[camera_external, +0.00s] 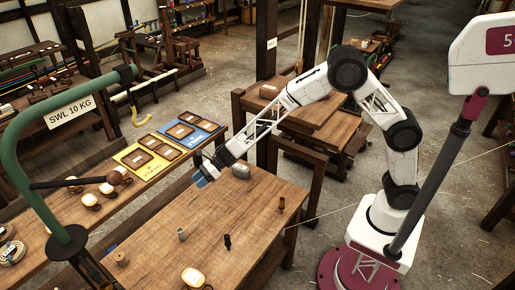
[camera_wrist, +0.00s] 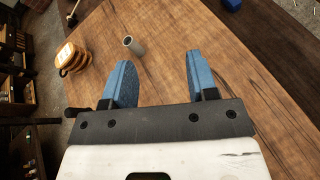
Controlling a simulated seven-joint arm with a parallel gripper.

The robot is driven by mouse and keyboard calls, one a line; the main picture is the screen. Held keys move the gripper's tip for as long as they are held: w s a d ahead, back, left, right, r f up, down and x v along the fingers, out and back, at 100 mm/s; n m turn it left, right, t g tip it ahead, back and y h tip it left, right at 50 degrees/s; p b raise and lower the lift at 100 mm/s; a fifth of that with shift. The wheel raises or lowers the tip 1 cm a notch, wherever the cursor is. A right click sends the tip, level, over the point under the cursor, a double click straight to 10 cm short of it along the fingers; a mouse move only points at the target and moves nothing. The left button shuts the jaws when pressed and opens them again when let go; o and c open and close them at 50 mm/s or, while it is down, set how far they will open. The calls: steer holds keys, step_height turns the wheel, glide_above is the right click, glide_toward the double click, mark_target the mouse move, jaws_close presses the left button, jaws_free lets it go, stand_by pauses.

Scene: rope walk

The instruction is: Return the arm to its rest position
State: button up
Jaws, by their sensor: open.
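My gripper (camera_external: 205,173) is in the air over the far left part of the wooden bench (camera_external: 240,215) in the external view. Its two blue fingers are apart with nothing between them. The wrist view shows the same open fingers (camera_wrist: 160,80) above the bench top (camera_wrist: 230,50). My white arm reaches out to the left from its base, bent at a raised elbow.
A green hook stand (camera_external: 70,240) rises at the left. Yellow and blue boards (camera_external: 145,160) lie behind.

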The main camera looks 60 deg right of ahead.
steer(key=d+r+m+t+h, duration=0.55)
steer(key=d+r+m, duration=0.75)
steer(key=d+r, duration=0.5)
steer(key=s+d+r+m+h, duration=0.3)
steer(key=s+d+r+m, duration=0.3)
steer(key=s+d+m, duration=0.45)
steer(key=s+d+r+m+h, duration=0.45)
steer(key=s+d+m, duration=0.25)
steer(key=d, duration=0.6)
steer(key=s+d+m+g, duration=0.2)
steer(key=s+d+m, duration=0.45)
steer(key=s, duration=0.95)
steer(key=s+d+m+g, duration=0.3)
steer(key=s+m, duration=0.7)
steer(key=s, duration=0.6)
step_height(320, 180, down, 10)
steer(key=w+g, duration=0.1)
steer(key=g, duration=0.1)
steer(key=shift+w+d+m, duration=0.15)
steer(key=shift+w+m, duration=0.15)
